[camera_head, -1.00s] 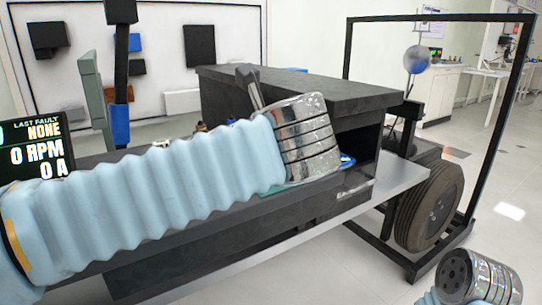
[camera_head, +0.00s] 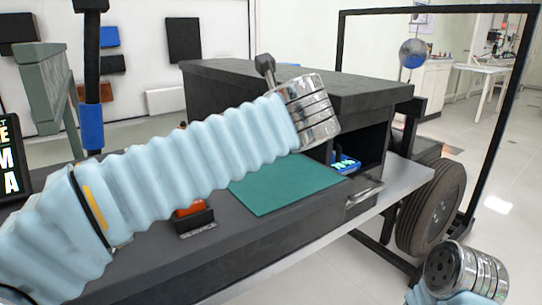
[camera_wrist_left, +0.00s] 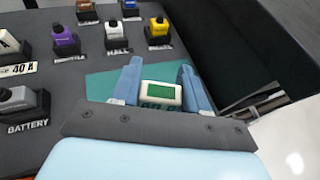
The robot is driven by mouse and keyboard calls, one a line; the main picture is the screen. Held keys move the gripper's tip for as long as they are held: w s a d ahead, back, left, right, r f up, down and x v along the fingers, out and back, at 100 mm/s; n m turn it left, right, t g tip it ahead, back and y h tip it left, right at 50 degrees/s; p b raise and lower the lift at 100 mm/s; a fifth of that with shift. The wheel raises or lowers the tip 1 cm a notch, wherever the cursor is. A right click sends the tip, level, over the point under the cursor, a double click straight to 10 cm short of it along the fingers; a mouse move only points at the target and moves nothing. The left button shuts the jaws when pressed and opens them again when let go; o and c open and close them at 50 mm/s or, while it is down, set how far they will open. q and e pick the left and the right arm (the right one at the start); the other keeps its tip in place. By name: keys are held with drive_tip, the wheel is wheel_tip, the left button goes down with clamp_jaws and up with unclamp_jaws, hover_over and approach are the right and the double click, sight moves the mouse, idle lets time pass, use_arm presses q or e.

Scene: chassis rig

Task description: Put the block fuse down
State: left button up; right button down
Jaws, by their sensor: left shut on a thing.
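In the left wrist view, my left gripper (camera_wrist_left: 159,78) has its two blue fingers shut on the block fuse (camera_wrist_left: 161,94), a small white block with a green top face. A teal mat (camera_wrist_left: 101,86) shows beneath and beside the fingers; I cannot tell the fuse's height above it. My right wrist is at the lower right, with no fingers visible.
A wheel (camera_head: 431,208) stands at right.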

use_arm(q)
drive_tip(key=shift+w+d+f, duration=0.25)
drive_tip(key=shift+w+f, duration=0.2)
drive_tip(key=shift+f, duration=0.15)
drive_tip(key=f, duration=0.1)
drive_tip(key=f+b, duration=0.1)
drive_tip(key=f, duration=0.2)
drive_tip(key=shift+w+d+b, duration=0.2)
drive_tip(key=shift+w+b, duration=0.1)
drive_tip(key=o, duration=1.1)
drive_tip(key=shift+o, duration=0.2)
drive_tip(key=shift+r, duration=0.15)
drive_tip(key=p+v, duration=0.1)
drive_tip(key=v, duration=1.1)
drive_tip(key=shift+p, duration=0.35)
